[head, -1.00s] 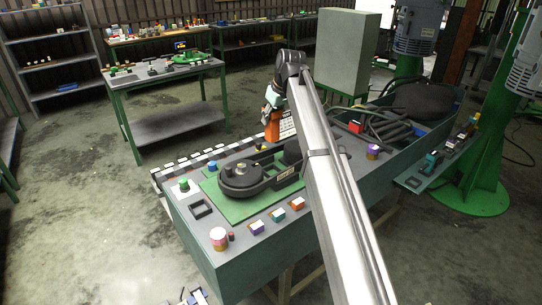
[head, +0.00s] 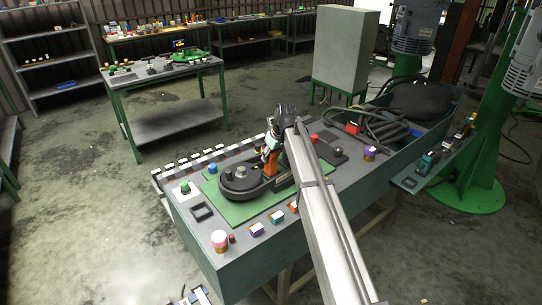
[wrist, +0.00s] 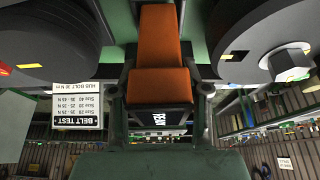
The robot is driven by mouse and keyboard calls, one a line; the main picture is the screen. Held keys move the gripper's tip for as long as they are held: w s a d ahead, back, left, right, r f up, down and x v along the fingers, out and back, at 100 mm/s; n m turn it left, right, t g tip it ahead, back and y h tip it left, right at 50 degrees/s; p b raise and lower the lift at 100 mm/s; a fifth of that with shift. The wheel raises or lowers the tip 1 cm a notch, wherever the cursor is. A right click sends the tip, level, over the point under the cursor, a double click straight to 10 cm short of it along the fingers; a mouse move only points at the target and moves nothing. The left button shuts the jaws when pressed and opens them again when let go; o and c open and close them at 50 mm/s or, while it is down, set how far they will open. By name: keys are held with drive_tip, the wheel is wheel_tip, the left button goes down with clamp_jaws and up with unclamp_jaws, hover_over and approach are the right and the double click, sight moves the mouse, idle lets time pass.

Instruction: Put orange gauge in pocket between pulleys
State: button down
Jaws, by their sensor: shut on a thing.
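My gripper (wrist: 160,92) is shut on the orange gauge (wrist: 158,50), which has a dark lettered end. In the head view, the gauge (head: 270,163) is upright over the black belt housing (head: 243,182) on the green plate (head: 212,190). In the wrist view, the gauge lies between two dark round pulleys, one at left (wrist: 45,45) and one with a hex nut at right (wrist: 250,42). The pocket is hidden behind the gauge and gripper, so I cannot tell whether the gauge touches its floor. My arm hides part of the housing's right end.
On the grey bench are a blue knob (head: 212,168), a green button (head: 185,187), a black square frame (head: 202,211), a pink-topped cylinder (head: 219,240) and small coloured blocks (head: 257,229). A belt test sign (wrist: 77,107) shows in the wrist view. A bin of hoses stands right.

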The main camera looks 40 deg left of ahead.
drive_tip(key=shift+f, duration=0.5)
drive_tip(key=shift+f, duration=0.2)
drive_tip(key=c, duration=0.6)
unclamp_jaws()
drive_tip(key=shift+o, duration=0.2)
drive_tip(key=shift+r, duration=0.1)
drive_tip(key=b+v, duration=0.3)
drive_tip(key=v, duration=0.9)
